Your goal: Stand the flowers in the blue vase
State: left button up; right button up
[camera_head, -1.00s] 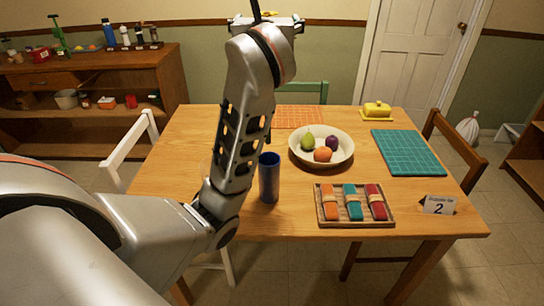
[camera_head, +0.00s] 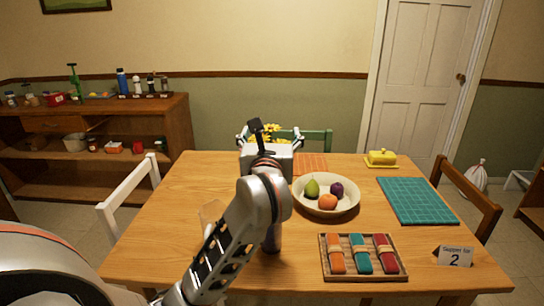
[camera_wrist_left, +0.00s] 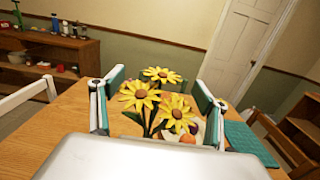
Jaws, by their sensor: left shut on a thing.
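Yellow flowers with brown centres (camera_wrist_left: 140,95) stand between the two fingers of my left gripper (camera_wrist_left: 158,84) in the left wrist view. In the head view the flowers (camera_head: 262,138) show just past my left gripper (camera_head: 270,133), above the table. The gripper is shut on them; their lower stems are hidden. My right gripper is not in view.
A cream bowl of fruit (camera_head: 350,207) stands right of my arm. A wooden tray with rolled napkins (camera_head: 329,273), a number sign (camera_head: 454,257), a teal mat (camera_head: 418,201) and a yellow butter dish (camera_head: 381,159) lie further right. The table's left part is largely clear.

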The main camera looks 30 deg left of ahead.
pick_arm(q)
jog(key=shift+f, duration=0.3)
notch_tip(320, 180, down, 4)
jog(key=shift+r+b, duration=0.2)
jog(key=shift+b, duration=0.35)
jog(key=shift+f, duration=0.2)
jog(key=shift+r, duration=0.1)
jog(key=shift+f, duration=0.3)
jog(key=o, duration=1.2)
jog(key=shift+r, duration=0.1)
